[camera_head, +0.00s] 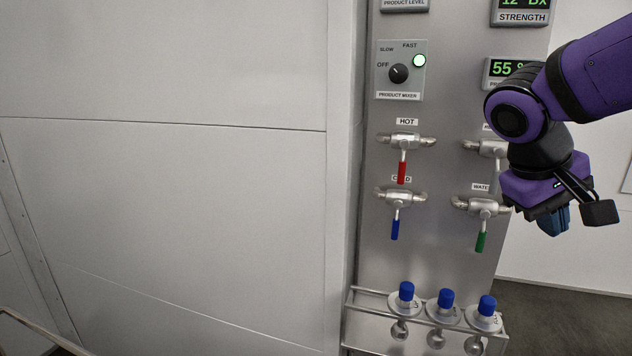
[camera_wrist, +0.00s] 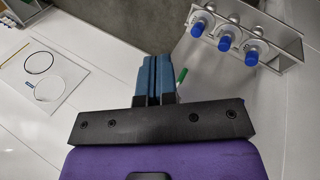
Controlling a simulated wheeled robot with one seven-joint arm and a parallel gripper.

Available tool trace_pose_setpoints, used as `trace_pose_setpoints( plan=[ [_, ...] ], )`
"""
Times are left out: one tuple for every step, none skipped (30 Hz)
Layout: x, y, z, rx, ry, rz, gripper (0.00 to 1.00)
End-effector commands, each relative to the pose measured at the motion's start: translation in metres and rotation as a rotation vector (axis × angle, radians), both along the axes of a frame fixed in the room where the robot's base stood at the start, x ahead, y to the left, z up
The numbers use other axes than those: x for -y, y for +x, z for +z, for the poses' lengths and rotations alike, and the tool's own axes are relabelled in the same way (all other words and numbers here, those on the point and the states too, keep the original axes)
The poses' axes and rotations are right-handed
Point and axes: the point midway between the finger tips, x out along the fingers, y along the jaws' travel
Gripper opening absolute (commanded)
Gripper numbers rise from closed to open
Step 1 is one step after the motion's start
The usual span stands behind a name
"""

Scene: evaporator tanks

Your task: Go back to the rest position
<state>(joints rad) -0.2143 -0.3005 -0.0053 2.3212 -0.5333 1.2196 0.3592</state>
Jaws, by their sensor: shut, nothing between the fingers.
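My gripper (camera_head: 556,222) is at the right of the head view, in front of the right edge of the steel panel (camera_head: 440,262). Its blue fingers are shut together and empty; they also show in the wrist view (camera_wrist: 154,75). My purple arm hides part of the panel's right side. Near the gripper, the valve labelled WATER has a green handle (camera_head: 481,242) hanging down; part of a green handle also shows just right of the fingers in the wrist view (camera_wrist: 182,75). The gripper appears apart from it.
Valves with a red handle (camera_head: 402,173) and a blue handle (camera_head: 395,229) hang down on the panel. A mixer knob (camera_head: 399,73) is above. A rack (camera_head: 425,322) holds three blue-capped bottles below. A plain white wall (camera_head: 170,200) fills the left.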

Motion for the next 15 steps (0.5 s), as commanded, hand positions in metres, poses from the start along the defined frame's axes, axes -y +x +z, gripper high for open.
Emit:
trace_pose_setpoints(
  plan=[
    [0.001, -0.013, 0.002, 0.029, 0.055, -0.003, 0.00],
    [0.001, -0.020, 0.002, 0.044, 0.088, -0.002, 0.00],
    [-0.001, -0.028, 0.002, 0.066, 0.132, 0.001, 0.00],
    [-0.001, -0.034, 0.002, 0.083, 0.163, 0.003, 0.00],
    [-0.003, -0.040, 0.002, 0.103, 0.194, 0.006, 0.00],
    [-0.005, -0.048, 0.002, 0.129, 0.234, 0.009, 0.00],
    [-0.006, -0.053, 0.002, 0.151, 0.263, 0.012, 0.00],
    [-0.008, -0.059, 0.003, 0.174, 0.292, 0.015, 0.00],
    [-0.010, -0.065, 0.003, 0.203, 0.327, 0.019, 0.00],
    [-0.011, -0.070, 0.004, 0.228, 0.351, 0.024, 0.00],
    [-0.013, -0.074, 0.004, 0.249, 0.374, 0.027, 0.00],
    [-0.015, -0.079, 0.004, 0.278, 0.402, 0.031, 0.00],
    [-0.017, -0.082, 0.005, 0.299, 0.419, 0.034, 0.00],
    [-0.018, -0.085, 0.005, 0.319, 0.436, 0.038, 0.00],
    [-0.020, -0.089, 0.005, 0.340, 0.455, 0.041, 0.00]
  ],
)
